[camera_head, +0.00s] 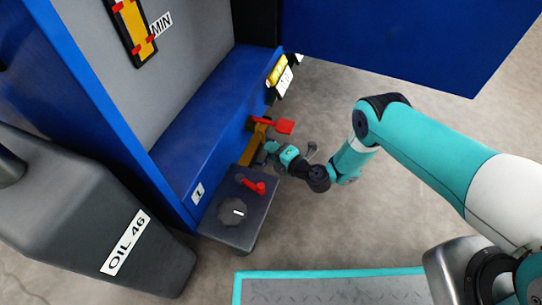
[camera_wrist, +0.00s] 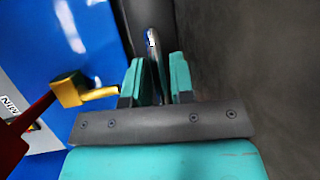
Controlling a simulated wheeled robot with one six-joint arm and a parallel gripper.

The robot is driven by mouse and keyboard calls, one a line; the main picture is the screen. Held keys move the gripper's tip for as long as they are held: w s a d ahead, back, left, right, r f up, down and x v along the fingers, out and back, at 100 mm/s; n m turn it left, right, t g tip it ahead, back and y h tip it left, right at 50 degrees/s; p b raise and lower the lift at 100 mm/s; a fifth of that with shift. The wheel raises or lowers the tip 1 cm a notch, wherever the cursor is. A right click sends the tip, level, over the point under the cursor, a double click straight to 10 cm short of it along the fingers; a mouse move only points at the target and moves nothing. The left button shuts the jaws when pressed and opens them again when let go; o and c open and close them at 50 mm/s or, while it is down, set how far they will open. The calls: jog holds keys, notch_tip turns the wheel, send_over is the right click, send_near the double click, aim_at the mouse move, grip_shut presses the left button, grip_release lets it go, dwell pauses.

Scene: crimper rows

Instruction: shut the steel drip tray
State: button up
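My gripper (camera_head: 271,150) is low beside the blue machine's front, just below a brass valve. In the wrist view its two teal fingers (camera_wrist: 154,82) stand apart with a gap between them. A narrow, curved steel bar (camera_wrist: 152,42) shows in line with this gap. I cannot tell whether it belongs to the steel drip tray, or whether the fingers touch it. The body of the drip tray cannot be made out in either view, so how far it is open does not show.
The brass valve (camera_head: 258,133) with a red lever (camera_head: 286,127) is close to my gripper; in the wrist view the brass body (camera_wrist: 68,91) is left of the fingers. A blue door (camera_head: 410,40) hangs open above.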

aim_at(261, 148)
jog(key=shift+w+a, duration=0.2)
grip_shut()
jog(key=shift+w+a+f+b, duration=0.1)
jog(key=shift+w+a+b, duration=0.15)
jog(key=shift+a, duration=0.35)
jog(key=shift+w+a+b, duration=0.15)
jog(key=shift+a+b, duration=0.15)
jog(key=shift+a, duration=0.35)
jog(key=shift+w+a+f+b, duration=0.1)
jog(key=shift+w+a+b, duration=0.15)
jog(key=shift+a, duration=0.35)
jog(key=shift+w+a+r, duration=0.1)
jog(key=shift+a+r, duration=0.1)
grip_release()
jog(key=shift+a, duration=0.1)
